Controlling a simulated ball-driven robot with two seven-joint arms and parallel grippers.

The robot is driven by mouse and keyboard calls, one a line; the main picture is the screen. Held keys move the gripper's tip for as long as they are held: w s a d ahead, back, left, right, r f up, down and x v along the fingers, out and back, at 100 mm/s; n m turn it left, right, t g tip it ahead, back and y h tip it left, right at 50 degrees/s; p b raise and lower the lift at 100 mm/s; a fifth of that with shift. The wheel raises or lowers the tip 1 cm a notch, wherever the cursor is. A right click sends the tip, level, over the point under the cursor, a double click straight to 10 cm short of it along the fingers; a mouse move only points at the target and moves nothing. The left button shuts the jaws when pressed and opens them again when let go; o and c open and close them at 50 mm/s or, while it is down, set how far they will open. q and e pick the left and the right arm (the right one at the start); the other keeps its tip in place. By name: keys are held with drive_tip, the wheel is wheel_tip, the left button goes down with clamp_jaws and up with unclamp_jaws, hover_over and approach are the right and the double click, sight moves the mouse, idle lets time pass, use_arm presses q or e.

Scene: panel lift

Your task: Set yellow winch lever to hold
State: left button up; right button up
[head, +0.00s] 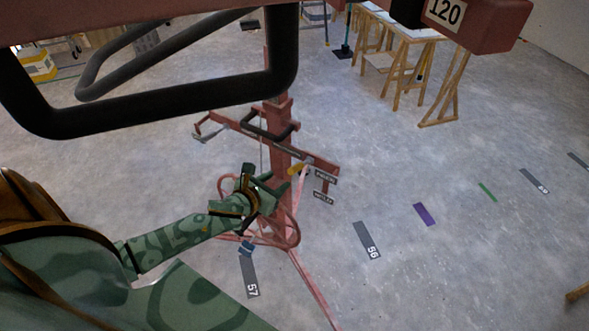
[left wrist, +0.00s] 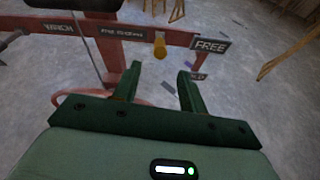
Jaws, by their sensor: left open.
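The yellow winch lever (head: 297,170) is on the red lift's post, beside two small dark labels. In the left wrist view its rounded yellow end (left wrist: 160,46) hangs against a red bar, left of a label reading FREE (left wrist: 211,45). A lower label (left wrist: 198,76) is seen at a slant and I cannot read it. My left gripper (head: 277,190) is open and empty, close to the post and just left of the lever. In the left wrist view its fingers (left wrist: 159,76) stand apart below the yellow end, not touching it. My right gripper is not in view.
The red lift post (head: 282,205) stands on spread legs. Black tube handles (head: 285,55) and a red beam marked 120 (head: 480,25) fill the top of the head view. Wooden trestles (head: 410,75) stand behind.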

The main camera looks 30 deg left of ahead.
sight(295, 170)
use_arm(q)
drive_tip(key=b+x, duration=0.1)
drive_tip(key=x, duration=0.9)
drive_tip(key=shift+w+f, duration=0.25)
drive_tip(key=shift+w, duration=0.1)
